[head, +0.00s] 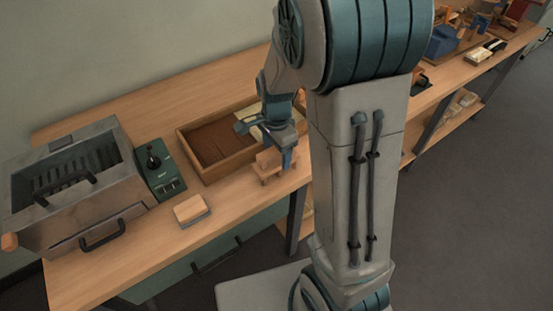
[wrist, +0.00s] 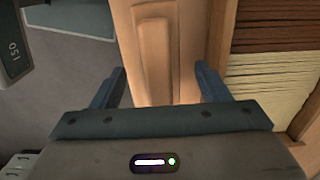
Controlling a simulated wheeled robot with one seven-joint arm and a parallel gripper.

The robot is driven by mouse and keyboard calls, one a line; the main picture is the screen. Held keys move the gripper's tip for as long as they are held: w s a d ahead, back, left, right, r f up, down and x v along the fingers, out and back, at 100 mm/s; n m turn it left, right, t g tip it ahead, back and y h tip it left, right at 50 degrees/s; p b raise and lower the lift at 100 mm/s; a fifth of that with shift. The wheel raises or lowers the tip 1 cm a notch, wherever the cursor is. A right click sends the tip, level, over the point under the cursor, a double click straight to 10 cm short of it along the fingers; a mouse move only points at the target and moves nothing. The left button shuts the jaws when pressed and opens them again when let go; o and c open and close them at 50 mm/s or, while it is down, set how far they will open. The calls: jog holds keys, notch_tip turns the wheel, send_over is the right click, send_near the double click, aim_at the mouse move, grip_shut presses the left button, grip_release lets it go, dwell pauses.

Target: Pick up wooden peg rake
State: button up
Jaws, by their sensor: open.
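The wooden peg rake (head: 267,160), a small light-wood piece with short pegs under it, sits near the table's front edge in the head view. In the wrist view a long wooden bar (wrist: 153,45), which looks like the rake, lies ahead between the fingers. My gripper (head: 281,152) is over the rake, pointing down. In the wrist view my gripper (wrist: 160,75) is open, with a blue finger on either side and nothing held. The near finger hides part of the rake in the head view. Contact cannot be told.
A wooden tray (head: 209,177) with dark and pale bristle material stands just behind the rake. A wood-topped block (head: 190,208), a green control box (head: 163,172) and a grey metal machine (head: 78,190) stand left. Bare table (head: 240,200) lies around the rake.

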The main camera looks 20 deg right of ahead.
notch_tip(320, 180, down, 2)
jog(key=shift+f, duration=0.1)
jog(key=c, duration=1.2)
jog(key=shift+o, duration=0.2)
